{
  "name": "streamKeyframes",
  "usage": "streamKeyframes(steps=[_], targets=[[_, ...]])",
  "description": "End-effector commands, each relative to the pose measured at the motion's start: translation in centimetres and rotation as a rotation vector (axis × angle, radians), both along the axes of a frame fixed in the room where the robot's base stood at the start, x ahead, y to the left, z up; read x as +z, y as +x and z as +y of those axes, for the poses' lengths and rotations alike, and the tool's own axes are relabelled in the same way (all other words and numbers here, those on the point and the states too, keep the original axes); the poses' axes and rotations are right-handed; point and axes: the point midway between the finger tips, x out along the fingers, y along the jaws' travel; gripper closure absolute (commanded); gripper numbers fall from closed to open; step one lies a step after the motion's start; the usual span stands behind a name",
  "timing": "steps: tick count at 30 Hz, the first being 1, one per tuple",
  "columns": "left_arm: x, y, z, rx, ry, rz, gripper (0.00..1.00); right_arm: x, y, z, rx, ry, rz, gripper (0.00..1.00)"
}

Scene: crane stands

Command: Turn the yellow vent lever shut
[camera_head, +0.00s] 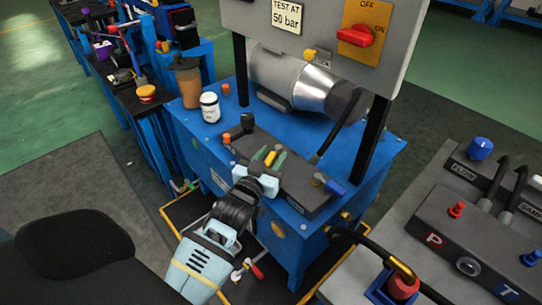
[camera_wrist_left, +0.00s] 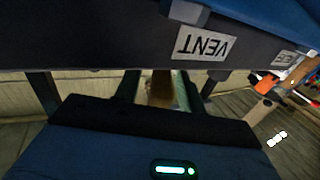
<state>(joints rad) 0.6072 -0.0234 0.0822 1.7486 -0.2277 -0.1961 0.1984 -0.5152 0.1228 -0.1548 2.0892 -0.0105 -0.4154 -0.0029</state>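The yellow vent lever (camera_head: 271,158) stands at the front of a dark valve block (camera_head: 297,184) on the blue stand. My left gripper (camera_head: 270,157) reaches it from the front, with one greenish finger on each side of it. In the left wrist view the two dark fingers (camera_wrist_left: 157,90) flank a brownish-yellow bar, likely the lever, with a narrow gap on its left. The fingers look open around it; contact is hard to tell. A white VENT label (camera_wrist_left: 206,45) shows upside down on the block's face above them. My right gripper is not in view.
On the same block are a black and red knob (camera_head: 241,127) to the left and a blue handle (camera_head: 334,187) to the right. A white jar (camera_head: 210,107) and a brown bottle (camera_head: 188,82) stand behind. A grey panel (camera_head: 330,28) overhangs the stand. Another grey bench (camera_head: 400,225) is at right.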

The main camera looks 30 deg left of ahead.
Motion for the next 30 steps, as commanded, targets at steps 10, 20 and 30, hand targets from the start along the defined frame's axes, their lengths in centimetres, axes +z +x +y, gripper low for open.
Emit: streamKeyframes(steps=[10, 20, 30], targets=[[-0.1, -4.2, -0.6, 0.0, 0.0, 0.002, 0.6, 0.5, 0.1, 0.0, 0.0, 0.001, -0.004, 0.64], [0.1, -7.4, -0.9, 0.0, 0.0, -0.002, 0.6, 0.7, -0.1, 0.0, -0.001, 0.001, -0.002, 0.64], [0.0, -7.7, -1.0, 0.0, 0.0, -0.001, 0.64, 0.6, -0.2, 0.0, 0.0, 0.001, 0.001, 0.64]])
